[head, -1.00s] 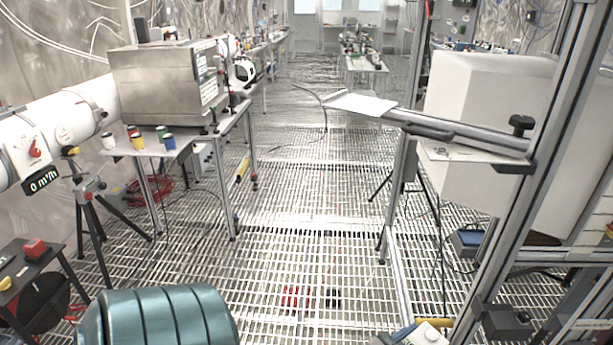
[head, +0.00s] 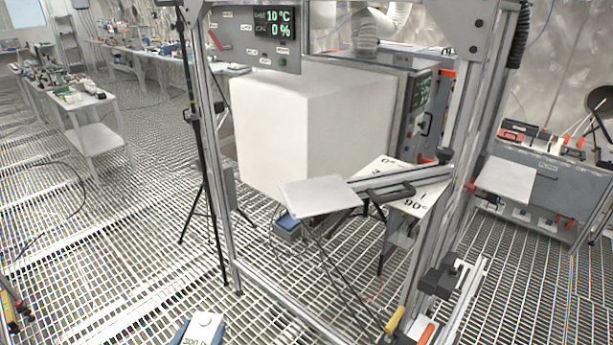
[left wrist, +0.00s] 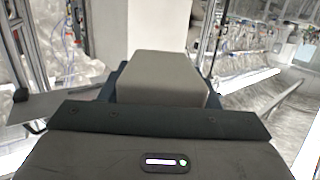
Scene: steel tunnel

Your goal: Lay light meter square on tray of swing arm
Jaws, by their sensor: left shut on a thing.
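The light meter (head: 203,327) shows at the bottom edge of the head view, its pale face and dark lettering partly cut off. My left gripper (head: 199,332) is shut on it, with blue parts on both sides. In the left wrist view a grey block, the meter's body (left wrist: 165,75), sits between the dark fingers. The tray (head: 318,196) is a bare, pale flat plate at the free end of the swing arm (head: 425,179), a metal bar with a black handle. The meter is apart from the tray, nearer to me and to its left. My right gripper is out of view.
A metal frame post (head: 462,170) stands right of the tray. A large white box (head: 310,125) is behind it. An angle plate marked 0° and 90° (head: 412,207) lies under the arm. A black tripod (head: 203,190) stands left.

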